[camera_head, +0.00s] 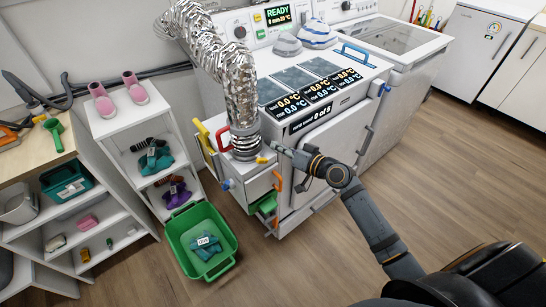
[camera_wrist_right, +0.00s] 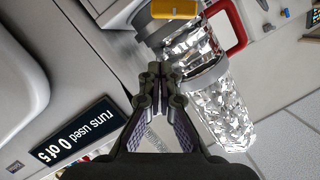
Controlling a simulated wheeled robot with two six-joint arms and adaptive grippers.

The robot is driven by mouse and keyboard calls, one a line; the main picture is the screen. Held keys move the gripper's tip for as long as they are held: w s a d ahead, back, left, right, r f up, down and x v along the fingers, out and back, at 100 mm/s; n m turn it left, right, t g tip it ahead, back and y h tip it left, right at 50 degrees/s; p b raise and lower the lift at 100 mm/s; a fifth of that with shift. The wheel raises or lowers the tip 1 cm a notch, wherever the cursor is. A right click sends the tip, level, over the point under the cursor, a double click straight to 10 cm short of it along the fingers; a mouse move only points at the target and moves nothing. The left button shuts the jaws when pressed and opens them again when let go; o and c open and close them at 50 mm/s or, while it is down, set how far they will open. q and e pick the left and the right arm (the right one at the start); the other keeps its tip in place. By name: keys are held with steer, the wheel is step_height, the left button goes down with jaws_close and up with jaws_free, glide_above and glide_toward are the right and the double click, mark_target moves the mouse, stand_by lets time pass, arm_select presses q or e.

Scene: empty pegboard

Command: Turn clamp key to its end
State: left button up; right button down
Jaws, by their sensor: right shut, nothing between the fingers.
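A small yellow key (camera_head: 262,160) sits low at the front of the grey clamp collar (camera_head: 245,148), where the silver foil duct (camera_head: 238,90) meets the machine. In the right wrist view the yellow key (camera_wrist_right: 173,9) shows at the top edge, partly cut off, on the grey collar. My right gripper (camera_head: 278,148) is shut and empty, just right of the collar, its tips pointing toward it. In the right wrist view its fingertips (camera_wrist_right: 158,72) meet below the key in the picture, with a gap between. My left gripper is not in view.
A red handle (camera_head: 222,138) is beside the collar. The white machine (camera_head: 335,135) with dark display panels stands behind my right arm. A green bin (camera_head: 180,228) is on the floor, beside white shelves (camera_head: 108,125). The wood floor (camera_head: 455,165) at right is clear.

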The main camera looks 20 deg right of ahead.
mark_target(261, 160)
steer(key=shift+s+a+f, duration=0.2)
steer(key=shift+a+f, duration=0.35)
steer(key=shift+f, duration=0.3)
steer(key=shift+s+a+f, duration=0.15)
steer(key=shift+a+f, duration=0.4)
steer(key=shift+f, duration=0.25)
